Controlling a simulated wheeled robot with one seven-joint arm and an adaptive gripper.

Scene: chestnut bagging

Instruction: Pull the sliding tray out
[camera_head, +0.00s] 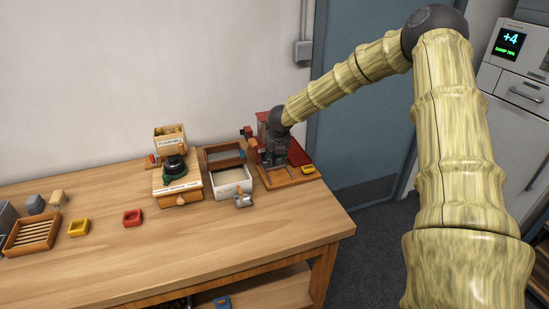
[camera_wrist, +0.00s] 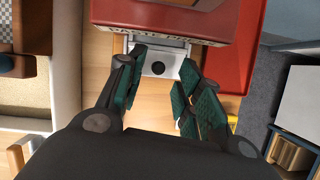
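A red machine (camera_head: 296,151) stands on a wooden base at the right end of the table. In the wrist view, its red body (camera_wrist: 170,18) fills the top. A grey metal piece with a dark round knob or hole (camera_wrist: 157,68) sticks out from under its front edge; it looks like the sliding tray's front. My gripper (camera_wrist: 162,72) is open, with its green-padded fingers on either side of this piece. Whether the fingers touch it I cannot tell. In the head view, my gripper (camera_head: 274,155) is in front of the machine and hides the tray.
Left of the machine stands a white-walled box (camera_head: 232,192) with pale contents and a metal scoop (camera_head: 243,201) at its front. A wooden drawer unit (camera_head: 180,199), a red cup (camera_head: 132,217) and a yellow cup (camera_head: 78,228) are further left. The front of the table is clear.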

